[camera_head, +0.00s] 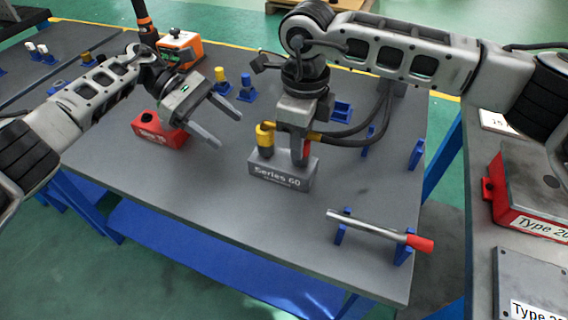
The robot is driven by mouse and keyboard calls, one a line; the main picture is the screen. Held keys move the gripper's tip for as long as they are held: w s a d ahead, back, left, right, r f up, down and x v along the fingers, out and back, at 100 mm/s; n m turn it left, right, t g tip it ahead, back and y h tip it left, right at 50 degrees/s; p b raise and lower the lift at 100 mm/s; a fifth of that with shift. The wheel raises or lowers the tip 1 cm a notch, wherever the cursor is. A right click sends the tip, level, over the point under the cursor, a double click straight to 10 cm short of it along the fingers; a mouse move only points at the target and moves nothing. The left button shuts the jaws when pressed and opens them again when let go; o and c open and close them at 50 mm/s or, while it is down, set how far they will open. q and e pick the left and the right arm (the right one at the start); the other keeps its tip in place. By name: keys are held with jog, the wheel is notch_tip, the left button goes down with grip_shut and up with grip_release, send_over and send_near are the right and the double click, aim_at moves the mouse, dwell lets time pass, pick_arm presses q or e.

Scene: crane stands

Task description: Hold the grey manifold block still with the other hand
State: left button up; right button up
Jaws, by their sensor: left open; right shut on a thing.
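The grey manifold block (270,183), marked "Series 60", sits upright on the grey bench. A yellow fitting (265,141) stands on its left end. My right gripper (301,160) points down over the right part of the block, shut at the yellow-collared end of a black hose (345,132). A bit of red shows between its fingers; the exact grip and any contact with the block are hidden. My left gripper (230,133) is open and empty, left of and behind the block, apart from it.
A red block (150,130) sits left, under my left gripper. Yellow and blue fittings (246,88) and an orange device (180,48) stand behind. A red-ended metal bar (370,229) rests on blue supports at the front right.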

aim_at(254, 153)
pick_arm(q)
jog(key=shift+s+d+f, duration=0.3)
jog(key=shift+f, duration=0.25)
jog(key=shift+x, duration=4.1)
jog(key=shift+s, duration=0.1)
jog(key=c, duration=1)
